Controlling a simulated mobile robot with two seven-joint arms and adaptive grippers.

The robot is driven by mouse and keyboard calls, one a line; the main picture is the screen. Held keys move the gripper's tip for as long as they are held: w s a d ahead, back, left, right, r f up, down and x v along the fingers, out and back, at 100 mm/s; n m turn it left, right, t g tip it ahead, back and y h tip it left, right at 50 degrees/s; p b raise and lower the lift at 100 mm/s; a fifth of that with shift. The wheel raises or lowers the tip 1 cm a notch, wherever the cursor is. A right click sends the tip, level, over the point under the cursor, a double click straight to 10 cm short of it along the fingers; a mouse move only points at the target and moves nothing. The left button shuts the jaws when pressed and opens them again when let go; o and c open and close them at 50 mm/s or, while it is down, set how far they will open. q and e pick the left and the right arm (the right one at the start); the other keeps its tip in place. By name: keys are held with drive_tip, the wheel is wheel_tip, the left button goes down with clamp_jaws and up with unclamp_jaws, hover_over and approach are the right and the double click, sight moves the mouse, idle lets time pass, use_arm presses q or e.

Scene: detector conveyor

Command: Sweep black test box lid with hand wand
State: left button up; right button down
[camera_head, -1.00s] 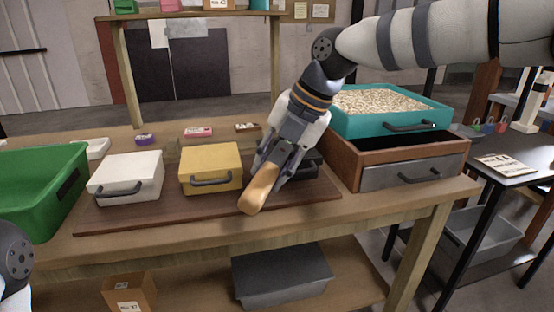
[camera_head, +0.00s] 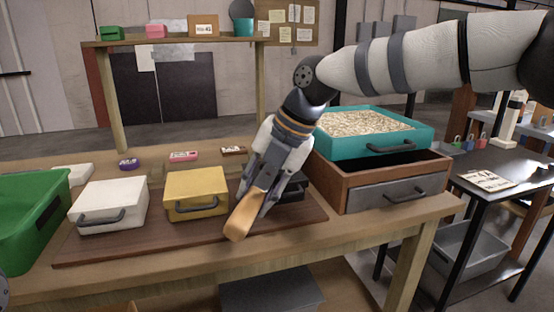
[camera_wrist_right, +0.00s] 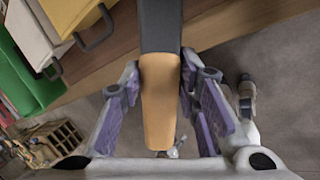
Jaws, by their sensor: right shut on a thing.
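My right gripper (camera_head: 258,194) is shut on the hand wand (camera_head: 241,216), above the brown board right of the yellow box. The wand's tan handle points down toward the front of the board. In the right wrist view the tan handle (camera_wrist_right: 160,100) lies between the purple-padded fingers of the gripper (camera_wrist_right: 160,82), and its dark part runs up out of the picture. The black test box (camera_head: 292,190) is mostly hidden behind my right gripper; only a dark piece shows. I cannot tell whether the wand touches its lid.
A white box (camera_head: 110,205) and a yellow box (camera_head: 196,193) stand on the brown board (camera_head: 150,245). A green bin (camera_head: 30,225) is at the left. A teal tray of pellets (camera_head: 375,146) sits on a wooden drawer unit (camera_head: 335,182) at the right.

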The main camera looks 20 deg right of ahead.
drive_tip(key=shift+r, duration=0.1)
idle(0.3)
drive_tip(key=w+a+m+t+h, duration=0.1)
drive_tip(key=w+a+m+t, duration=0.2)
drive_tip(key=w+a+m, duration=0.3)
drive_tip(key=shift+a, duration=0.65)
drive_tip(key=shift+r, duration=0.2)
idle(3.2)
wheel_tip(320, 180, up, 6)
drive_tip(key=shift+f, duration=0.1)
drive_tip(key=shift+s, duration=0.1)
